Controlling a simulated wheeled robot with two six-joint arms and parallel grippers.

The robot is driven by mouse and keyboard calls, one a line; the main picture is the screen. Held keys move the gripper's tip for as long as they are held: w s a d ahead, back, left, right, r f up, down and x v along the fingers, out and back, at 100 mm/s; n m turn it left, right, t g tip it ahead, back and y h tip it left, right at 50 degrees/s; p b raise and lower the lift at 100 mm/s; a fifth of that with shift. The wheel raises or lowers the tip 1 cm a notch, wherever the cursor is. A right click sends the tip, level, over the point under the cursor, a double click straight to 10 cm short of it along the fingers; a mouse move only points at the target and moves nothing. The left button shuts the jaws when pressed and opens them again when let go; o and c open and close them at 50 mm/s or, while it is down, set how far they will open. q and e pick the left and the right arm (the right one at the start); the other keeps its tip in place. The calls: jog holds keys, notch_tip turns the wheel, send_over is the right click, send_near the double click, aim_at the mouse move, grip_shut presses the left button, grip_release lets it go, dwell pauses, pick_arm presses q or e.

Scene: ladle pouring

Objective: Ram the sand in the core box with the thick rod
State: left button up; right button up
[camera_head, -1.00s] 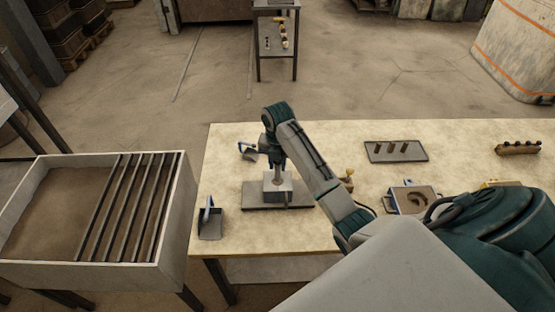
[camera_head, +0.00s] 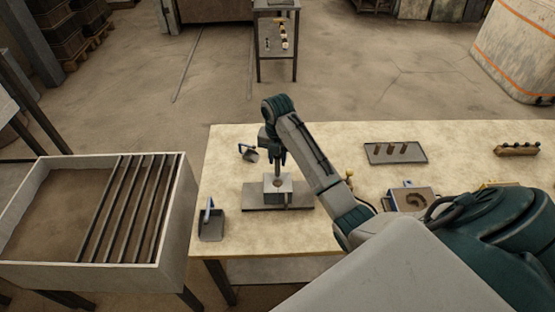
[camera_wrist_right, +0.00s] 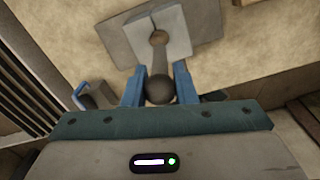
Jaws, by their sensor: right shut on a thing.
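The core box (camera_head: 273,187) is a small pale grey block on a dark flat plate (camera_head: 250,203) on the table. My right gripper (camera_head: 278,162) is above it, shut on the thick rod (camera_head: 277,177). The rod stands roughly upright, its lower end at the box's top opening. In the right wrist view, the rod's dark round knob (camera_wrist_right: 160,90) sits between the blue fingers (camera_wrist_right: 160,72), and the core box (camera_wrist_right: 174,36) lies beyond with a round opening. The sand inside is hard to make out. My left gripper is not in view.
A blue-handled scoop (camera_head: 211,224) lies at the table's left front, and another blue-handled tool (camera_head: 249,153) behind the box. A tray of small rods (camera_head: 377,156) and an open mould (camera_head: 412,209) are to the right. A barred sand bin (camera_head: 171,247) stands left.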

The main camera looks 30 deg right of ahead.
aim_at(277, 165)
jog(key=shift+f+b, duration=0.55)
jog(key=shift+f, duration=1.75)
jog(key=shift+r+p, duration=0.3)
jog(key=shift+r, duration=2.05)
jog(key=shift+f, duration=0.1)
